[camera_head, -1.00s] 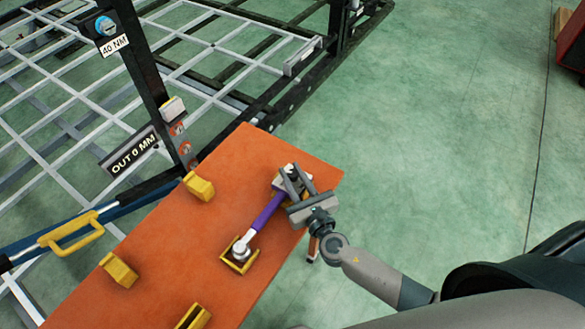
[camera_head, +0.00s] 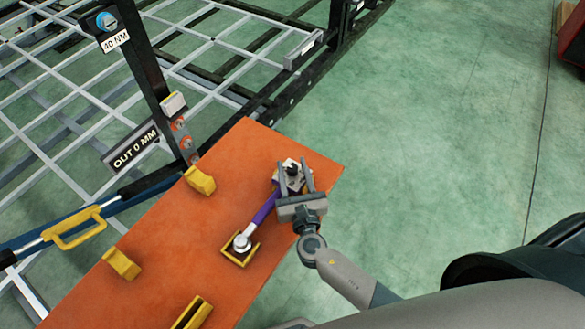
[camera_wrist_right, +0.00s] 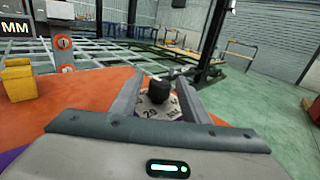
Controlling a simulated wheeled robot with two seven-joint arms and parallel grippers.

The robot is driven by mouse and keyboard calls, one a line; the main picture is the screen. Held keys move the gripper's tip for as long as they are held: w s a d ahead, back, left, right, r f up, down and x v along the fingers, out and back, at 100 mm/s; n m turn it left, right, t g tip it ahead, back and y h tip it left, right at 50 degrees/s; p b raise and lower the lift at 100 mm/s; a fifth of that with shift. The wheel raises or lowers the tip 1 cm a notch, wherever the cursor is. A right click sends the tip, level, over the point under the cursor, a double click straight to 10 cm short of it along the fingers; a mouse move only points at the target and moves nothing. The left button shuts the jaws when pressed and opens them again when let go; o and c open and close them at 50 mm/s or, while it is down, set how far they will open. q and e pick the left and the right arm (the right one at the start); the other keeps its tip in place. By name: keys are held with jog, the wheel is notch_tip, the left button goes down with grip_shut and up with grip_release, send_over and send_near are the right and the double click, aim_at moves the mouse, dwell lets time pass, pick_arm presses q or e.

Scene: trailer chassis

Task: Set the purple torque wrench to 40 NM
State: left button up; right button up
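The purple torque wrench (camera_head: 264,208) lies on the orange table, its round metal head in a yellow holder (camera_head: 240,256). At its other end is a pale dial plate (camera_wrist_right: 148,112) with dark numbers, "20" among them, and a black knob (camera_wrist_right: 158,92). My right gripper (camera_head: 294,168) is over this dial end, fingers spread on either side of the knob. In the right wrist view the open gripper (camera_wrist_right: 160,88) shows gaps between both fingers and the knob. A sign (camera_head: 115,40) reading "40 NM" hangs on the dark post. My left gripper is out of view.
The orange table (camera_head: 180,250) also bears several yellow holders, such as one at the back (camera_head: 200,181) and one at the left (camera_head: 122,264). A sign (camera_head: 136,147) reads "OUT 0 MM". The trailer frame (camera_head: 230,60) stands behind; green floor is free at right.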

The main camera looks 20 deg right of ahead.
dwell(0.3)
jog(key=shift+s+a+f+b, duration=0.1)
jog(key=shift+s+b, duration=0.25)
jog(key=shift+s, duration=0.45)
jog(key=s+a+b, duration=0.2)
jog(key=s+b, duration=0.3)
jog(key=s, duration=1)
jog(key=shift+s, duration=0.35)
jog(key=shift+d, duration=0.1)
